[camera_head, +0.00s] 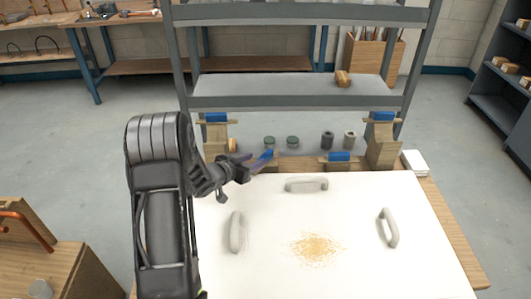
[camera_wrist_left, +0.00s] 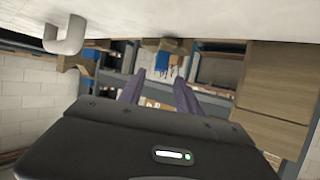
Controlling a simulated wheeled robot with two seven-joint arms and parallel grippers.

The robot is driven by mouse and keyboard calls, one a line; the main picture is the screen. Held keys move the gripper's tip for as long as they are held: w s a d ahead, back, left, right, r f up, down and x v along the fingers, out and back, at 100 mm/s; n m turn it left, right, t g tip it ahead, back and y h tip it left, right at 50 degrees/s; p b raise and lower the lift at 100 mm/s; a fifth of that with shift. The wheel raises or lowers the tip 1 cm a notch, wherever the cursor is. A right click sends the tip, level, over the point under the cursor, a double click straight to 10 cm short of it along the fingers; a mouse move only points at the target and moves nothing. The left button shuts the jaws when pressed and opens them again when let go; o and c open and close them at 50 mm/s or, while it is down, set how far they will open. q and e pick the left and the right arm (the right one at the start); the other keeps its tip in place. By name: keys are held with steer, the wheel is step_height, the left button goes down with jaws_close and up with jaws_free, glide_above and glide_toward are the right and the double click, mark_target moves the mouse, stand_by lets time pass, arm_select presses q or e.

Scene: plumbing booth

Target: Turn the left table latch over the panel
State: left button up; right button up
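The white panel (camera_head: 330,245) lies flat on the wooden table and has several grey handles. The left table latch (camera_head: 264,158), a blue piece by a wooden block, is at the panel's far edge, partly hidden by my left gripper (camera_head: 256,163). In the left wrist view the latch (camera_wrist_left: 166,58) shows beyond and between the two separated fingers of the left gripper (camera_wrist_left: 159,88), so the gripper is open. I cannot tell whether a finger touches the latch. The right table latch (camera_head: 339,157) is farther right at the same edge. My right gripper is not in view.
A panel handle (camera_head: 306,185) stands right of the left gripper. Taller wooden blocks with blue latches (camera_head: 216,117) (camera_head: 382,116) stand behind the far edge. Green-topped jars (camera_head: 292,142) and dark cylinders (camera_head: 327,140) are near a grey shelf rack (camera_head: 290,102).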

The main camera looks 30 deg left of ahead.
mark_target(264, 156)
arm_select(q)
steer(key=shift+r, duration=0.1)
steer(key=p+x, duration=0.1)
steer(key=x, duration=0.6)
steer(key=shift+w, duration=0.4)
jaws_close()
stand_by(1.2)
